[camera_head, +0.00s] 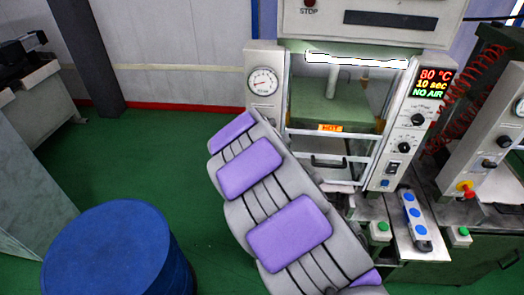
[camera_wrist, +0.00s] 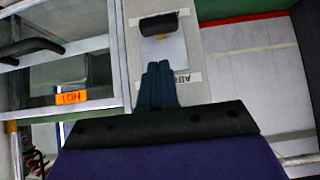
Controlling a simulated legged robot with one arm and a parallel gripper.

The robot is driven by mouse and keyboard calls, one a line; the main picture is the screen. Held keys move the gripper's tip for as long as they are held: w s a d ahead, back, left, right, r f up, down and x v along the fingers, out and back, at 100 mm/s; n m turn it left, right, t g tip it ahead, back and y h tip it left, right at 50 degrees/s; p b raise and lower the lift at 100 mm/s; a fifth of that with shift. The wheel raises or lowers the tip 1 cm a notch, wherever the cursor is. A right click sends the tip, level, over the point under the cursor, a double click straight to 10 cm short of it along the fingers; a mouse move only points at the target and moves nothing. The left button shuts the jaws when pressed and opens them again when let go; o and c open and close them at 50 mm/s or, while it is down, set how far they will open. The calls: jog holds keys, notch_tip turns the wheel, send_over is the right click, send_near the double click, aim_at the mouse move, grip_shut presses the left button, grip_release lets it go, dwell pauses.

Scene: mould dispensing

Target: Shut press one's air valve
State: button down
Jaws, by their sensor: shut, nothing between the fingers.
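The press (camera_head: 335,105) stands at the upper right of the head view. Its display (camera_head: 433,82) reads 80 °C, 10 sec and NO AIR. In the wrist view the air valve shows as a black handle (camera_wrist: 158,24), lying crosswise on a pale plate on the press's side panel. A label (camera_wrist: 183,77), upside down and partly covered, appears to read AIR. My gripper (camera_wrist: 161,68) is shut and empty, its dark fingers pointing at the plate just below the handle in the picture. I cannot tell whether they touch the panel. In the head view my arm hides gripper and valve.
An orange HOT sign (camera_head: 331,128) marks the press opening; it also shows in the wrist view (camera_wrist: 71,98). A pressure gauge (camera_head: 263,82) is on the left panel. A blue drum (camera_head: 105,250) stands at lower left. Green floor (camera_head: 75,165) is clear behind it.

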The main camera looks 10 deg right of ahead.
jog(key=v, duration=0.8)
jog(key=shift+s, duration=0.25)
jog(key=shift+a+r, duration=0.15)
jog(key=s+f+n+g+y+b, duration=0.1)
jog(key=s+g, duration=0.2)
jog(key=s, duration=1.2)
jog(key=s+d+f+n+g+y+b, duration=0.1)
jog(key=s+g, duration=0.3)
jog(key=s, duration=1.1)
jog(key=s+f+n+g+b, duration=0.1)
jog(key=s+f+g+b, duration=0.1)
jog(key=s, duration=1.3)
jog(key=shift+s+d+n+g+y+b, duration=0.25)
jog(key=shift+g+y+b, duration=0.2)
jog(key=shift+g, duration=0.25)
jog(key=shift+w+f, duration=0.1)
